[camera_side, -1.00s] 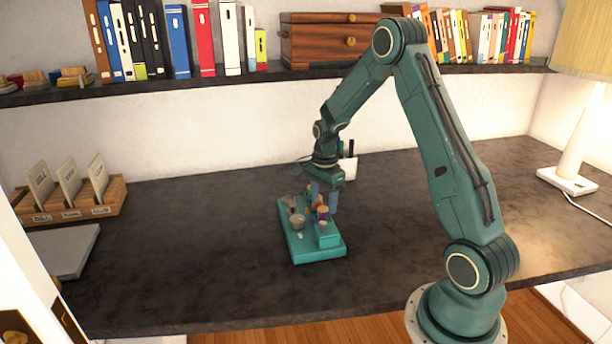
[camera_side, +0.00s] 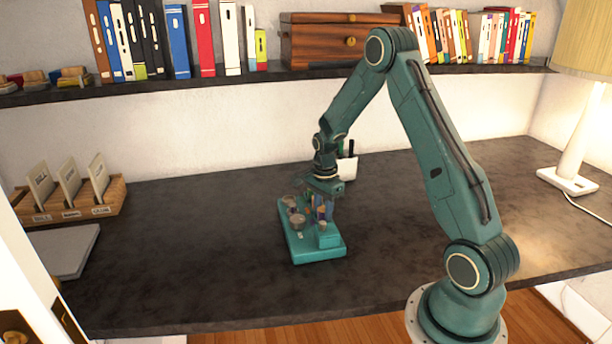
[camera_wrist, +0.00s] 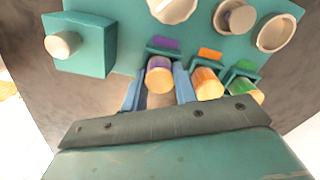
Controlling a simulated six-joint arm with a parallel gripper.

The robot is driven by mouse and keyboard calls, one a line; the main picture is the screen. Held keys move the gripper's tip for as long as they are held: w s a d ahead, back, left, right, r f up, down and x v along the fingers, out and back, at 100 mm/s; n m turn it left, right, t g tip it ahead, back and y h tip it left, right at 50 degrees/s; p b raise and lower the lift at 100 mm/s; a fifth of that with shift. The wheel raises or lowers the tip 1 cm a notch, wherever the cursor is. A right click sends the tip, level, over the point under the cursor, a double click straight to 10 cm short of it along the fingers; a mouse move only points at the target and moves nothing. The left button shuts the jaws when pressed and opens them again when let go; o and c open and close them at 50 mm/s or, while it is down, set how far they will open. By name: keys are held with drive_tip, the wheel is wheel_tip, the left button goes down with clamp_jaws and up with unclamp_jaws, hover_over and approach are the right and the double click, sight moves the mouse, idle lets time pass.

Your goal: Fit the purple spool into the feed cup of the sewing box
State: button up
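The purple spool (camera_wrist: 159,78), with a pale wooden top, sits at the purple-marked holder (camera_wrist: 165,43) of the teal sewing box (camera_side: 312,252). My gripper (camera_wrist: 159,88) is low over the box, its blue fingers on either side of this spool. The fingers look very close to the spool's sides; whether they press on it is not clear. In the side view my gripper (camera_side: 324,206) partly hides the spools. Pale round cup-like parts stand on the box, one at the upper right of the wrist view (camera_wrist: 277,33); which is the feed cup is not clear.
An orange spool (camera_wrist: 207,84) stands close to the right finger, with a green spool (camera_wrist: 246,90) beyond it. A raised teal block with a pale knob (camera_wrist: 62,45) is at the left. A white pen cup (camera_side: 346,168) stands behind my gripper. The dark desk (camera_side: 190,250) is clear around the box.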

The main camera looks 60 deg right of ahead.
sight(323, 208)
drive_tip(key=c, duration=0.3)
wheel_tip(323, 208, up, 20)
idle(0.8)
idle(0.5)
drive_tip(key=shift+w+d+r, duration=0.1)
drive_tip(key=shift+w+d, duration=0.5)
drive_tip(key=shift+w, duration=1.7)
drive_tip(key=shift+w+d, duration=0.55)
drive_tip(key=shift+w, duration=1.7)
drive_tip(key=shift+w+d+r, duration=0.1)
drive_tip(key=shift+w+d, duration=0.5)
drive_tip(key=shift+w, duration=1.7)
drive_tip(key=shift+f, duration=0.1)
wheel_tip(323, 208, down, 16)
drive_tip(key=shift+r, duration=0.2)
